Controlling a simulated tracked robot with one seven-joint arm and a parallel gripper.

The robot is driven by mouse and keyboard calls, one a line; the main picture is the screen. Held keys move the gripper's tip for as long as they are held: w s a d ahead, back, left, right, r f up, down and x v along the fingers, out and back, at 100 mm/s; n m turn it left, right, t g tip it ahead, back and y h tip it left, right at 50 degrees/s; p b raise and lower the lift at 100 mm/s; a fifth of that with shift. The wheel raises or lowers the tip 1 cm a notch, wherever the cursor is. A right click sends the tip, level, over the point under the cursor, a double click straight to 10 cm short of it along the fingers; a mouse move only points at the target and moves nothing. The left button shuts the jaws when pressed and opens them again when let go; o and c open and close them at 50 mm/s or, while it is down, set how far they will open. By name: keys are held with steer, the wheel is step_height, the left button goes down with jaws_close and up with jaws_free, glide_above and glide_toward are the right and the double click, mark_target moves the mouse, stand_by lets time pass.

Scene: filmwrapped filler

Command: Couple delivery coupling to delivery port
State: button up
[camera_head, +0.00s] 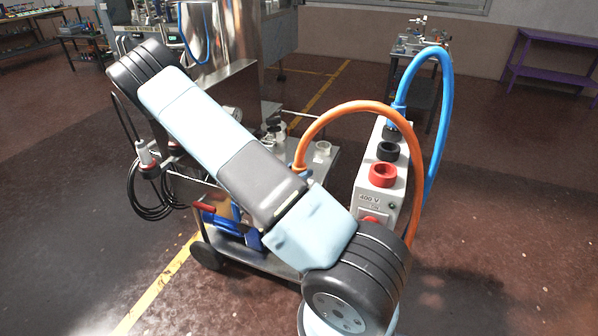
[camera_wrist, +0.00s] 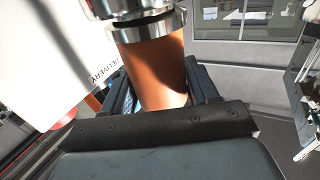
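In the wrist view, an orange hose end (camera_wrist: 158,75) with a bright metal coupling (camera_wrist: 145,22) on top stands between the two blue fingers of my gripper (camera_wrist: 160,85). The fingers press on it from both sides. The coupling's upper end is cut off by the picture edge. A white panel lettered "DELIVERY" (camera_wrist: 55,60) is close on the left. The delivery port's opening cannot be made out. In the head view, my arm crosses the middle and my gripper cannot be made out. An orange hose (camera_head: 365,106) arches down behind the arm.
A grey 400 V box (camera_head: 368,199) with red and black sockets stands right of my arm, beside a blue hose (camera_head: 443,110). A low trolley (camera_head: 323,178) and steel machine (camera_head: 225,50) are behind the arm. A purple shelf (camera_head: 550,60) stands far right; open floor lies before it.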

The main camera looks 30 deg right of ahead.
steer(key=o, duration=0.6)
steer(key=shift+f, duration=0.15)
steer(key=shift+c, duration=0.2)
